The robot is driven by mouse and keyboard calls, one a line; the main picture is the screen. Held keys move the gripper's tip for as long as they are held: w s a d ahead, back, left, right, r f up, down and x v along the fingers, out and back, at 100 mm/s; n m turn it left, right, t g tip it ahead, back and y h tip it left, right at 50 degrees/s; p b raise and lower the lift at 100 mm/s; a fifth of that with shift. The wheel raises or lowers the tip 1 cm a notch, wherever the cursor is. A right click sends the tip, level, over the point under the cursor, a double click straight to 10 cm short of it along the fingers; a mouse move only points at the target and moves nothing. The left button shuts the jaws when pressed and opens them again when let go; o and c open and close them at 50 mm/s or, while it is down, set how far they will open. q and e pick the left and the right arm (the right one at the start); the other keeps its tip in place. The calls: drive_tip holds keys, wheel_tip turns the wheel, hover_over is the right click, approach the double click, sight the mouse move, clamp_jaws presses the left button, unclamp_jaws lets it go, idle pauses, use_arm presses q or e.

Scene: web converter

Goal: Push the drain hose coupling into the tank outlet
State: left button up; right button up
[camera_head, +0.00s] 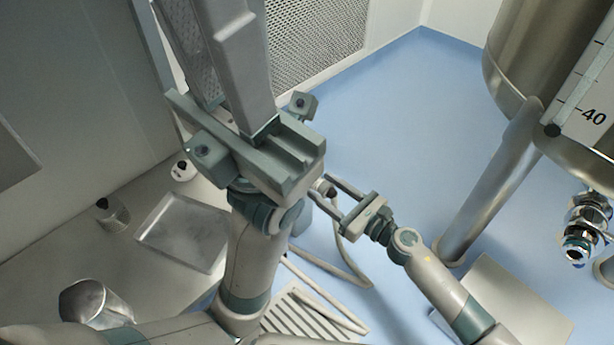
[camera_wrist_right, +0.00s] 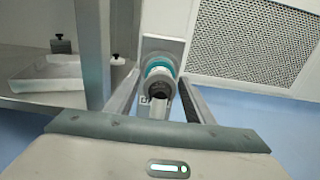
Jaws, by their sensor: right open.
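The drain hose coupling (camera_head: 325,188) is a small grey cylinder, partly hidden in the head view. In the right wrist view the coupling (camera_wrist_right: 160,84) has a teal ring and a dark round end, in front of a grey plate. My right gripper (camera_head: 321,187) is open, its two fingers on either side of the coupling. I cannot tell whether they touch it. My left gripper (camera_head: 238,70) is raised close to the head camera; its fingertips are not clear.
A beige hose (camera_head: 345,272) loops down to a floor grate (camera_head: 295,318). A tray (camera_head: 183,232) and a metal beaker (camera_head: 90,300) stand on a bench at left. A tank leg (camera_head: 495,190) stands between my right gripper and the outlet. Blue floor lies open behind.

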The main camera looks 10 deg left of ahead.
drive_tip(key=shift+w+a, duration=0.1)
drive_tip(key=shift+a, duration=0.05)
idle(0.5)
drive_tip(key=c, duration=1.2)
drive_tip(key=shift+o, duration=0.2)
drive_tip(key=shift+v, duration=2.2)
drive_tip(key=v, duration=0.4)
drive_tip(key=shift+b, duration=0.35)
